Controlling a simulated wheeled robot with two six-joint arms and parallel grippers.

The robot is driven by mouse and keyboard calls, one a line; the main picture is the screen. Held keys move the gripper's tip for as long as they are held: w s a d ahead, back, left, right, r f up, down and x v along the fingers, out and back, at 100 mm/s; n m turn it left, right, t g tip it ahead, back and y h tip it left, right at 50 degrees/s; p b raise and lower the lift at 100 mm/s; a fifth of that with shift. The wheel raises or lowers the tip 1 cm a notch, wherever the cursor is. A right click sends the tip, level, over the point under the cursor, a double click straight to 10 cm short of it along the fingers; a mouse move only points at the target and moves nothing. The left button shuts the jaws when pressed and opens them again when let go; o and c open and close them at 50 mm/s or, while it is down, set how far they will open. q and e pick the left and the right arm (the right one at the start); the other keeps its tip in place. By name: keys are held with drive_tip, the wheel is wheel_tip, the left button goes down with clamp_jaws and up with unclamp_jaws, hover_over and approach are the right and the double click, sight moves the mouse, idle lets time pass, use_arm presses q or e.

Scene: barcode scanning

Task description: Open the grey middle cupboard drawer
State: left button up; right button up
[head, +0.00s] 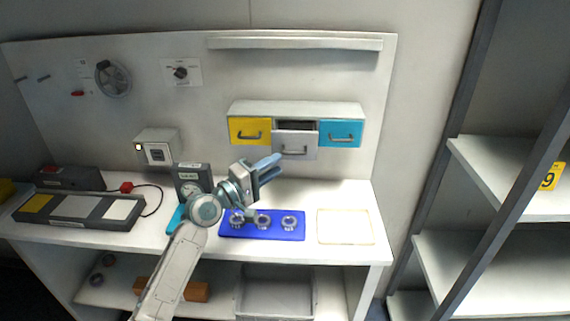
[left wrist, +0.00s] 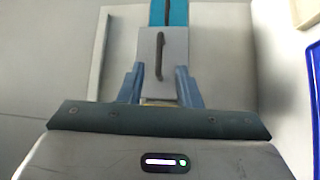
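The grey middle drawer (head: 295,140) sits between a yellow drawer (head: 249,130) and a blue drawer (head: 340,133) in the white wall cupboard (head: 297,108). Its front stands forward of its neighbours, and a dark opening shows above it, so it is partly pulled out. My left gripper (head: 272,168) is just below and left of its handle (head: 294,152). In the left wrist view, the left gripper (left wrist: 159,88) has its fingers apart, with the grey front (left wrist: 174,45) and its handle (left wrist: 159,55) beyond them. Nothing is held. My right gripper is not in view.
Below are a blue tray (head: 230,231) with several round parts, a pale square mat (head: 344,227) and a dark panel box (head: 192,178). A grey device (head: 75,209) lies at the left. An empty-looking shelf (head: 500,190) stands to the right.

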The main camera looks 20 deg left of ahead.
use_arm(q)
drive_tip(key=shift+b+v, duration=0.45)
drive_tip(key=shift+v, duration=1.9)
